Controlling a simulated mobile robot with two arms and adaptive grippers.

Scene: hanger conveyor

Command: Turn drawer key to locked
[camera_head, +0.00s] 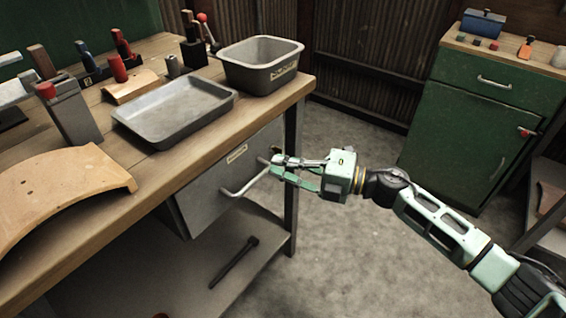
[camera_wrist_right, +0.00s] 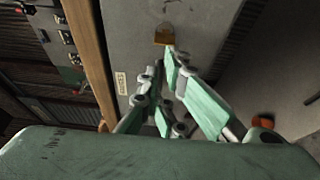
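The grey drawer (camera_head: 208,197) sits under the wooden workbench top, with a pale bar handle (camera_head: 243,182) and a small label (camera_head: 237,154). My right gripper (camera_head: 272,168) is at the right end of the drawer front, beside the handle. In the right wrist view, a small brass-coloured piece (camera_wrist_right: 164,36) shows on the grey front, just beyond the fingertips of my right gripper (camera_wrist_right: 163,68). The fingertips are close together. I cannot tell whether they grip the key, and the key itself is not clearly visible. My left gripper is not in view.
The workbench top (camera_head: 160,185) holds a shallow grey tray (camera_head: 150,126), a deep grey bin (camera_head: 262,80) and a curved wooden piece (camera_head: 60,190). A dark tool (camera_head: 236,260) lies on the lower shelf. A green cabinet (camera_head: 465,140) stands at right. Open floor lies between.

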